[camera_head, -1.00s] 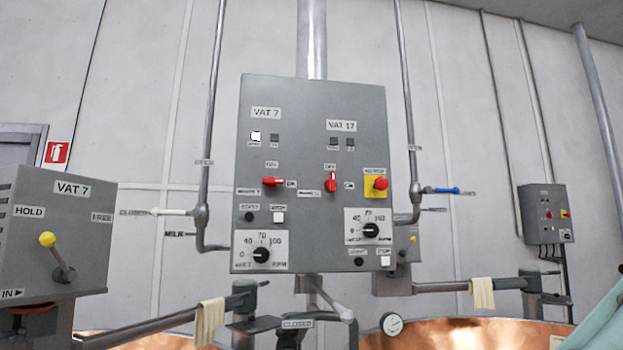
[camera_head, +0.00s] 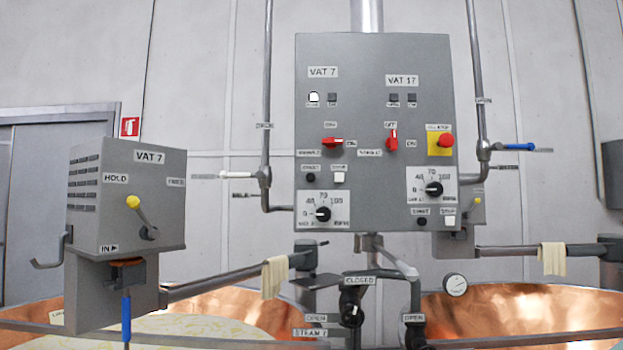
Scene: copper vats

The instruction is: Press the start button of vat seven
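A grey control panel (camera_head: 372,200) stands upright ahead, with a VAT 7 column on its left and a VAT 17 column on its right. In the VAT 7 column, a black button (camera_head: 311,178) sits under a small label that seems to read START. A white button (camera_head: 340,177) is just right of it. Above them is a red rotary switch (camera_head: 333,142), turned sideways, and a lit white lamp (camera_head: 314,97). Below is a black speed dial (camera_head: 322,214). The VAT 17 column has its own black button (camera_head: 421,222). My gripper is not in view.
A grey VAT 7 box (camera_head: 128,200) with a yellow-knobbed lever stands at left. A red emergency knob (camera_head: 445,140) is on the panel's right. Copper vats (camera_head: 500,312) lie below, with pipes, horizontal arms, hanging cloths (camera_head: 274,277) and a front rail (camera_head: 180,341).

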